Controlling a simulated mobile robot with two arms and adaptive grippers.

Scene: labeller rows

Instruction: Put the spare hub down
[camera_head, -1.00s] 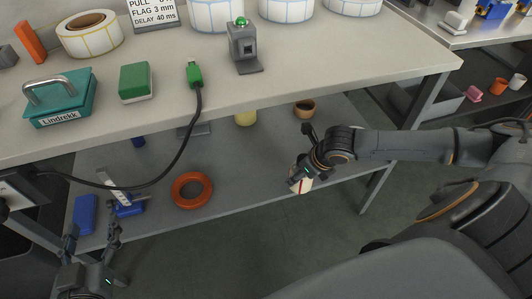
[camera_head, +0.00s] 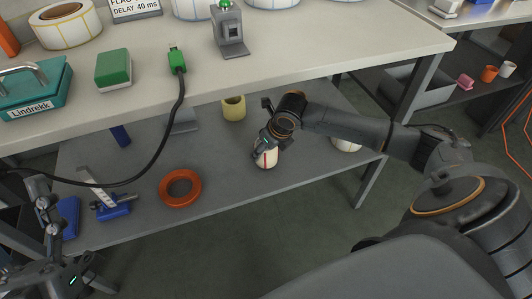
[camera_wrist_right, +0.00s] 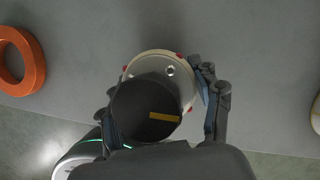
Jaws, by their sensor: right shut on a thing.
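The spare hub (camera_head: 267,159) appears to be the cream round piece with red marks, held in my right gripper (camera_head: 262,150) over the lower shelf. In the right wrist view the hub (camera_wrist_right: 160,63) sits between the fingers of the right gripper (camera_wrist_right: 168,88), which is shut on it. A dark round part with a yellow strip covers much of it there. I cannot tell whether the hub touches the shelf. The lower shelf (camera_head: 225,170) is grey.
On the shelf lie an orange ring (camera_head: 180,188), a yellow cup (camera_head: 234,108), a blue clamp (camera_head: 113,206) and a cream piece (camera_head: 347,144) partly behind my right arm. The worktop (camera_head: 290,62) overhangs the shelf's rear. A black cable (camera_head: 160,150) hangs in front. Bare shelf surrounds the hub.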

